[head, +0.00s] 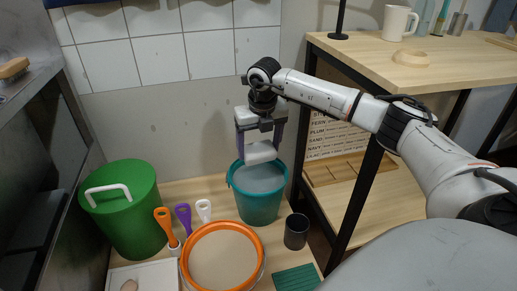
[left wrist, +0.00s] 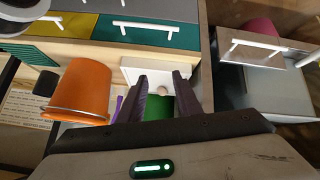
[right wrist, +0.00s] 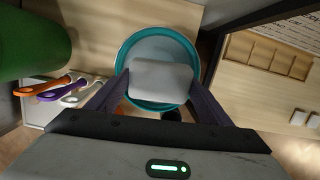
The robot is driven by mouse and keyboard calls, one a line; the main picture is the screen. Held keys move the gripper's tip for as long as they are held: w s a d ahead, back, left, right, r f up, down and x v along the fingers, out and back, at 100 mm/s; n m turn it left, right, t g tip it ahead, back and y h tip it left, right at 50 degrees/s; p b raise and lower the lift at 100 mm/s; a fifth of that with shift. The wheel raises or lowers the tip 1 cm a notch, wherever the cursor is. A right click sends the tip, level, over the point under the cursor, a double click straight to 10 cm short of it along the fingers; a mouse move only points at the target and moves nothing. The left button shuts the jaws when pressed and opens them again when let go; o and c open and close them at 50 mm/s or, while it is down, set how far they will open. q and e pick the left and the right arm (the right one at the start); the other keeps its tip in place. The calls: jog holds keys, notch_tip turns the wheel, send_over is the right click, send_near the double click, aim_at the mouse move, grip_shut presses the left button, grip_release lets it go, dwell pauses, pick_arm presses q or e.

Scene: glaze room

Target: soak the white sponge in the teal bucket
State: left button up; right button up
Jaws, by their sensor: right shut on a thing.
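The white sponge (head: 261,152) is held between the fingers of my right gripper (head: 259,143). It is over the teal bucket (head: 259,208), overlapping its back rim in the head view, and looks above the pale grey liquid (head: 260,179). In the right wrist view the sponge (right wrist: 161,82) lies across the bucket mouth, with the teal rim (right wrist: 131,43) around it. My left gripper (left wrist: 161,84) shows only in its own wrist view; its fingers are apart with nothing between them.
A green lidded bin (head: 130,222) stands left of the bucket. An orange-rimmed tub (head: 222,262) and orange, purple and white-handled tools are in front. A dark cup (head: 296,232) stands at the bucket's right. A wooden shelf unit (head: 430,62) with black posts rises on the right.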

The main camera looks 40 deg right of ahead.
aim_at(259, 161)
jog(key=x, duration=0.1)
jog(key=b+x, duration=0.2)
jog(key=shift+s+a+f, duration=0.15)
jog(key=shift+s+f, duration=0.05)
jog(key=shift+s, duration=0.1)
jog(key=shift+b+x, duration=1)
jog(key=shift+x, duration=0.05)
pick_arm(q)
jog(key=shift+w+d+r+t+h+b, duration=0.2)
jog(key=shift+d+r+h+b, duration=0.2)
jog(key=shift+d+r, duration=0.15)
jog(key=shift+w+d+r+t+h+b, duration=0.2)
jog(key=shift+d+r+h+b, duration=0.25)
jog(key=shift+d, duration=0.25)
jog(key=shift+w+d+r+t+h+b, duration=0.25)
jog(key=shift+d+r+h, duration=0.1)
jog(key=shift+d+r, duration=0.25)
pick_arm(e)
jog(key=shift+s+a+f, duration=0.1)
jog(key=shift+f, duration=1.35)
jog(key=shift+s+a+f, duration=0.1)
jog(key=shift+f, duration=1.3)
pick_arm(q)
jog(key=shift+s, duration=0.1)
pick_arm(e)
jog(key=shift+d, duration=0.1)
